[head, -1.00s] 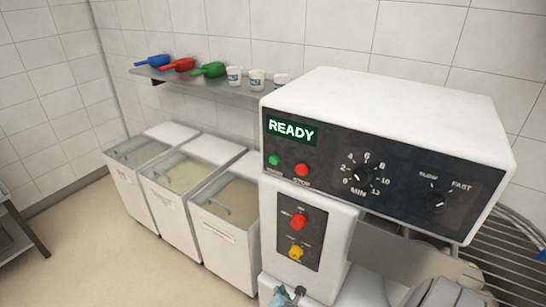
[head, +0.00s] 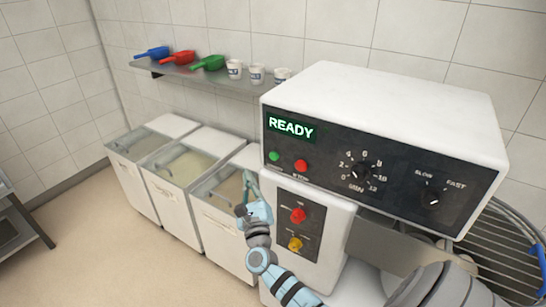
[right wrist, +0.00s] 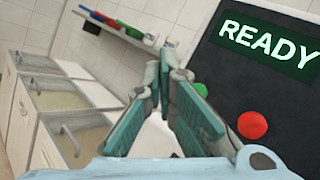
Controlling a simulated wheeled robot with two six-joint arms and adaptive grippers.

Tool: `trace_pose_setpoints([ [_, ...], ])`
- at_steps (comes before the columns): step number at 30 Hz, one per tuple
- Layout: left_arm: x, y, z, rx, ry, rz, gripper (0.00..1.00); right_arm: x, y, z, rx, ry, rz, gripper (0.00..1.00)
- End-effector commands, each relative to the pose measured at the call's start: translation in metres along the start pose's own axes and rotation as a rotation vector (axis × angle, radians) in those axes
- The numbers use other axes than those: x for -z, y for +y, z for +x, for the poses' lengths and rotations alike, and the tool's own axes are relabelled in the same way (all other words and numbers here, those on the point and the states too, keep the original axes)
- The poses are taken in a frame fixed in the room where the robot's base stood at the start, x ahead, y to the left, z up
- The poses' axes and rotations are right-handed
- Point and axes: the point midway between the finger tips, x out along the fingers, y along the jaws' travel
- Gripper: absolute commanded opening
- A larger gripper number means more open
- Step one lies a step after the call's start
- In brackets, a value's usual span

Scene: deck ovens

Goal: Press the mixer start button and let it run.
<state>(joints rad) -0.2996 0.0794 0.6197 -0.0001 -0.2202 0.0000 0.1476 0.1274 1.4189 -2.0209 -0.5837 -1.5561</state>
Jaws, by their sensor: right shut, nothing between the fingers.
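The mixer's control panel (head: 330,165) has a lit display (head: 291,127) reading READY. The green start button (head: 274,156) sits below the display, left of the red stop button (head: 301,166). My right gripper (head: 249,178) is shut and empty, pointing up, just left of and below the green button, apart from it in the picture. In the right wrist view, the fingertips (right wrist: 165,58) are together left of the panel. The red stop button (right wrist: 252,125) shows there; a small green patch beside the right finger may be the start button. My left gripper is out of view.
A lower panel holds a red knob (head: 298,215) and a yellow knob (head: 295,244), close to my right wrist. The timer dial (head: 361,172) and speed dial (head: 433,197) are to the right. Several ingredient bins (head: 170,195) stand left, below a shelf (head: 205,72).

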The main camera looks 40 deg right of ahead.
Motion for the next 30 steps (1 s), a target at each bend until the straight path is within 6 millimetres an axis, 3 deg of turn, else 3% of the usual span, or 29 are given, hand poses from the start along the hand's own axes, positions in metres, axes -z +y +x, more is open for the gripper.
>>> trace_pose_setpoints([
  [8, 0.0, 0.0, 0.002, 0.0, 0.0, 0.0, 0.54, 0.008, -0.008, 0.011, 0.0, 0.0, 0.001, 0.0],
  [21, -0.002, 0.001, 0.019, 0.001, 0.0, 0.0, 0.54, 0.042, -0.037, 0.052, 0.0, 0.001, 0.001, 0.0],
  [30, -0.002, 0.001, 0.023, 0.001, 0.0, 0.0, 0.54, 0.046, -0.044, 0.061, -0.001, 0.002, 0.003, 0.0],
])
